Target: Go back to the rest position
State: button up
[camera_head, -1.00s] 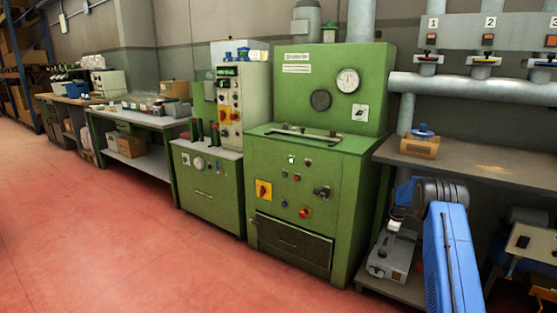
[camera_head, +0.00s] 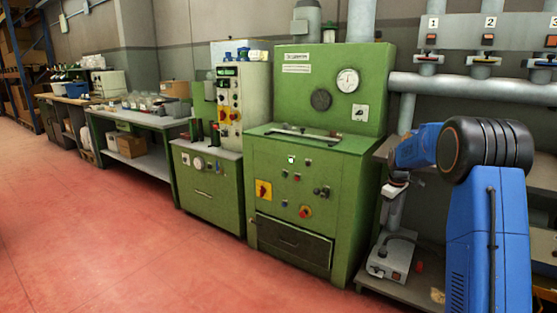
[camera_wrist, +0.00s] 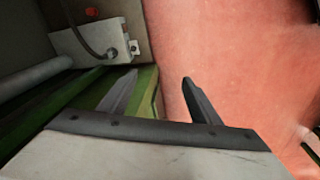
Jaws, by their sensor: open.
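My gripper (camera_wrist: 158,88) shows in the wrist view with its two dark fingers apart and nothing between them. Below the fingers in that view are the red floor (camera_wrist: 235,50) on the right and a green edge on the left. In the head view my blue arm stands at the right, its upper part bent to the left in front of the shelf unit.
The green machine (camera_head: 300,180) with dials and knobs stands left of my arm. A grey device (camera_head: 390,262) sits on the low shelf (camera_head: 420,290) close to my arm; it also shows in the wrist view (camera_wrist: 95,45). Workbenches (camera_head: 150,120) line the wall. The red floor at left is clear.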

jog(key=s+a+r+m+t, duration=0.1)
jog(key=s+a+r, duration=0.35)
jog(key=s, duration=0.45)
jog(key=s+a+r+m, duration=0.25)
jog(key=s+r, duration=0.35)
jog(key=s, duration=0.4)
jog(key=s+a+r+m+t, duration=0.1)
jog(key=s+a+r, duration=0.4)
jog(key=s, duration=0.4)
jog(key=s+a+f+m, duration=0.1)
jog(key=s+a+f, duration=0.1)
jog(key=s, duration=1.2)
jog(key=s+a+f+m+t, duration=0.1)
jog(key=s+a+f+m, duration=0.1)
jog(key=s, duration=1.1)
jog(key=shift+s+f, duration=0.35)
jog(key=shift+f, duration=0.25)
jog(key=shift+a, duration=0.1)
